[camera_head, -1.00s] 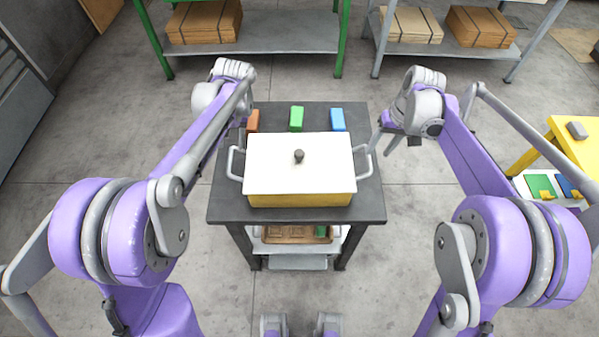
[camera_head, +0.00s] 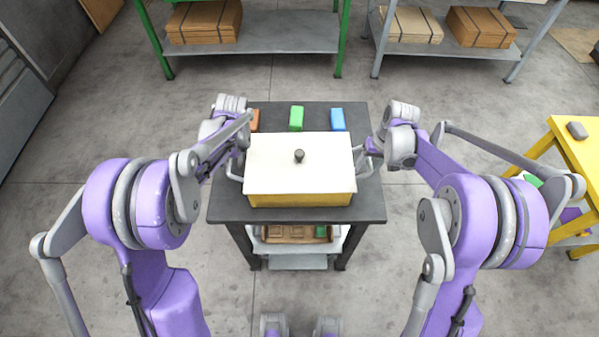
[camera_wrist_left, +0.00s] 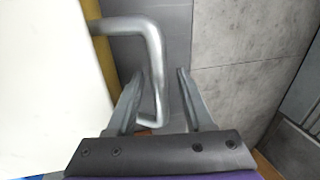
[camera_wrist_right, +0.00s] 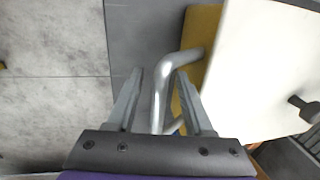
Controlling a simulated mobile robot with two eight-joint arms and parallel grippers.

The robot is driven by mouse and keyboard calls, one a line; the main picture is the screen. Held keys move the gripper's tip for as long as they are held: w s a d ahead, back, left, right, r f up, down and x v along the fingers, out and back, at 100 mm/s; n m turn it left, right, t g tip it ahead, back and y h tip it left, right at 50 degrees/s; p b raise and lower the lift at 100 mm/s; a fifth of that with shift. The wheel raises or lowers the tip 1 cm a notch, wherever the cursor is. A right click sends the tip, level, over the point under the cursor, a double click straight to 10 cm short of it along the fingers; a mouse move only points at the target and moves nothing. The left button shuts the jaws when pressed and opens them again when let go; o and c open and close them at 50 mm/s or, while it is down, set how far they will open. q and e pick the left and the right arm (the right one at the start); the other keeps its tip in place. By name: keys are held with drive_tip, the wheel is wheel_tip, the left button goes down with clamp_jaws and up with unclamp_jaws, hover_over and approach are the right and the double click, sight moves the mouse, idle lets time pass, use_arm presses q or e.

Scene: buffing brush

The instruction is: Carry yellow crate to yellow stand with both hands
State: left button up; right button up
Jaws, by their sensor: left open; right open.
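The yellow crate (camera_head: 300,200) sits on the dark table, with a white lid and a dark knob on top. It has a grey bar handle on each side. My left gripper (camera_wrist_left: 162,75) is open at the crate's left handle (camera_wrist_left: 152,40), with the handle bar between its fingers. My right gripper (camera_wrist_right: 158,75) is open, and the right handle (camera_wrist_right: 162,85) passes between its fingers. Both grippers are partly hidden by my wrists in the head view. The yellow stand (camera_head: 575,150) is at the right edge of the head view.
The dark table (camera_head: 240,212) also holds an orange block (camera_head: 254,120), a green block (camera_head: 296,118) and a blue block (camera_head: 338,119) behind the crate. Shelves with cardboard boxes (camera_head: 205,22) stand at the back. Open floor lies between table and stand.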

use_arm(q)
drive_tip(key=shift+f, duration=0.35)
use_arm(e)
drive_tip(key=shift+f, duration=0.35)
use_arm(q)
drive_tip(key=shift+c, duration=0.2)
use_arm(e)
drive_tip(key=shift+c, duration=0.2)
use_arm(q)
clamp_jaws()
use_arm(e)
clamp_jaws()
